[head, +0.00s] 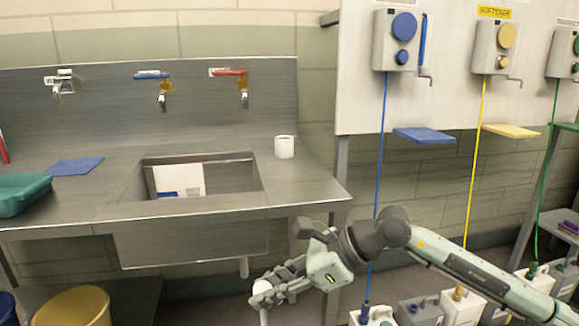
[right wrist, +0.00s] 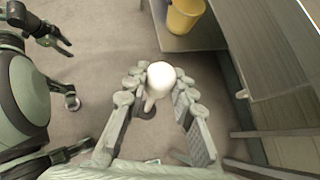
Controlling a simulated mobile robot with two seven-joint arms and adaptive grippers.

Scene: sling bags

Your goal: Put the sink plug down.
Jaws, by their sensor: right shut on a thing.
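My right gripper (head: 265,290) is shut on a white, round-topped thing, which I take for the sink plug (right wrist: 160,74); a pale stem hangs below it. The plug also shows in the head view (head: 262,286), partly hidden by the fingers. The gripper holds it above the floor, in front of and below the front edge of the steel sink counter (head: 310,190). My left gripper (right wrist: 55,36) shows at the upper left of the right wrist view, with its dark fingers apart and nothing between them.
The sink basin (head: 225,178) holds a white and blue thing. A white cup-like item (head: 284,147) stands right of it; a green tray (head: 22,192) and a blue cloth (head: 75,166) lie left. A yellow bucket (head: 75,306) is below. Several canisters (head: 420,309) stand at right.

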